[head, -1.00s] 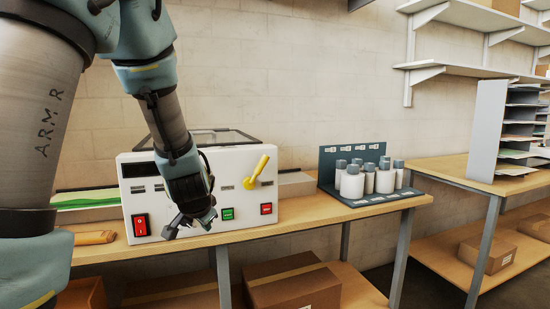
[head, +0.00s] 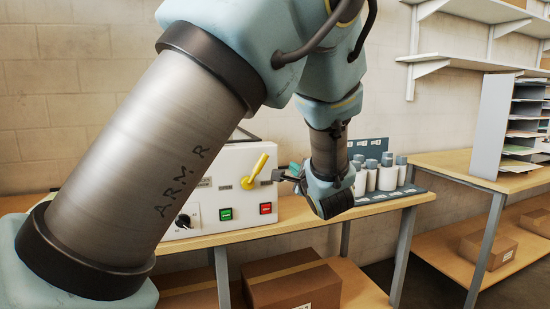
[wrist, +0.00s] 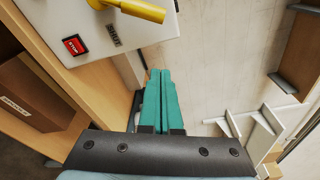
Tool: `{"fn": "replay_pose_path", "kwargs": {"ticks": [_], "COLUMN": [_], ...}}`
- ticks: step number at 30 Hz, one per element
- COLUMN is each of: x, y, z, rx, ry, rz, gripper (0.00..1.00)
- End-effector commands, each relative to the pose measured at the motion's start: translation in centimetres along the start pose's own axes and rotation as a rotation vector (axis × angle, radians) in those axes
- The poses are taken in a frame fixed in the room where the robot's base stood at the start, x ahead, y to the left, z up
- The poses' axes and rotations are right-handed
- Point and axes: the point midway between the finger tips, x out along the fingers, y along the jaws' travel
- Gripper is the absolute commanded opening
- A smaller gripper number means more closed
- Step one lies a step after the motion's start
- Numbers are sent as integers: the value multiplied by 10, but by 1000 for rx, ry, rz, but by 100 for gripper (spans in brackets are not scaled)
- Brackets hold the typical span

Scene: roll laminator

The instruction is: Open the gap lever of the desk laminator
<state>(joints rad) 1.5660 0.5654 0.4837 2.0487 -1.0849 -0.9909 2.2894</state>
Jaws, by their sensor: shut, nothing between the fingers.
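The white desk laminator (head: 238,165) stands on the wooden bench, its left part hidden behind my arm in the head view. Its yellow gap lever (head: 256,170) sticks up from the front face, tilted to the right, between two small labels. In the wrist view the lever (wrist: 138,9) shows at the top, apart from my fingers. My gripper (head: 281,175) is just right of the lever in the head view, its fingers pointing left. In the wrist view its teal fingers (wrist: 160,88) are shut together and empty.
A red stop button (head: 265,208), a green button (head: 225,214) and a black knob (head: 183,221) sit below the lever. A rack of white bottles (head: 388,178) stands close behind my wrist on the right. Cardboard boxes (head: 290,285) lie on the lower shelf.

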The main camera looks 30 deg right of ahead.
Motion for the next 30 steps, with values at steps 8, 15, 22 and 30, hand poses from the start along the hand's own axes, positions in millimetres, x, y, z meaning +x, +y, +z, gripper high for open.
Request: {"fn": "replay_pose_path", "kwargs": {"ticks": [8, 15, 22, 30], "x": [0, 14, 57, 104], "y": [0, -1, -2, -2], "z": [0, 1, 2, 2], "rx": [4, 2, 4, 2], "ry": [-1, -4, -4, -2], "rz": [-1, -1, 0, 0], "gripper": [0, 0, 0, 0]}}
